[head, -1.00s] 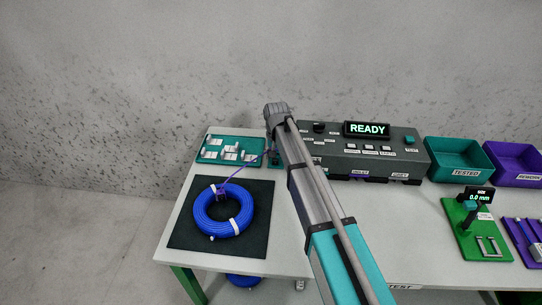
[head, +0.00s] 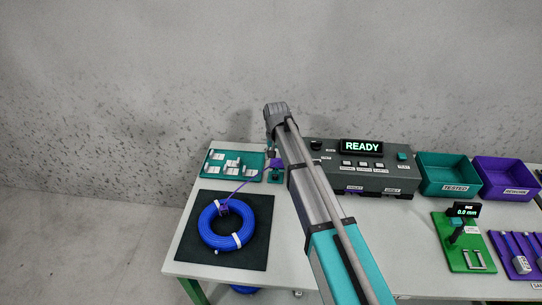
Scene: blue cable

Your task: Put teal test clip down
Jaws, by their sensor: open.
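My gripper (head: 271,153) shows only in part, below the grey wrist at the end of my raised arm; the arm hides most of it. Its jaws are open. A small teal block with a purple part (head: 275,170) stands on the bench just below it, partly behind the arm. I cannot tell whether the teal test clip is part of it, or whether the gripper touches it. A thin purple lead runs from there to a purple clip (head: 223,208) on the blue cable coil (head: 211,236). The coil lies on a black mat (head: 190,254).
A teal tray (head: 206,170) with white pieces is at the back left. The tester (head: 330,158) reads READY. A teal TESTED bin (head: 450,188), a purple REWORK bin (head: 505,193), a green gauge (head: 449,232) and a purple fixture stand right. Bare bench lies in front.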

